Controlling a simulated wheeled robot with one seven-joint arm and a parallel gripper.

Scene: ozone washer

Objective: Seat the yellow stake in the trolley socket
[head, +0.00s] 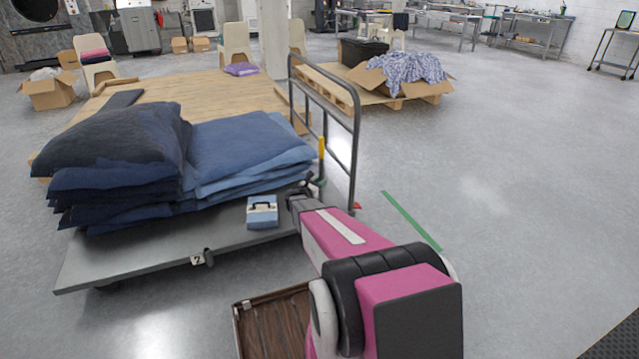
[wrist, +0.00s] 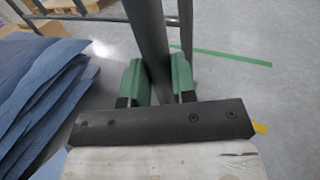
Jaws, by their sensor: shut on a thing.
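The yellow stake (head: 321,147) stands roughly upright above my gripper (head: 318,183), at the right end of the trolley, left of the handle frame's near post. In the wrist view, the green fingers of my gripper (wrist: 159,82) are closed about a dark upright bar, which looks like the stake's lower shaft. The stake's lower end is hidden. The flat trolley (head: 150,262) has a dark bracket (head: 208,257) on its front edge, beside a small numbered tag; I cannot tell whether this is the socket. A small yellow patch (wrist: 259,127) shows right of the gripper's palm, unclear what it is.
Stacked blue denim (head: 245,150) covers much of the trolley. A blue-and-white box (head: 262,212) sits near its front right. The handle frame (head: 355,130) rises beside my gripper. A brown tray (head: 243,325) lies below my arm. The floor to the right is clear.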

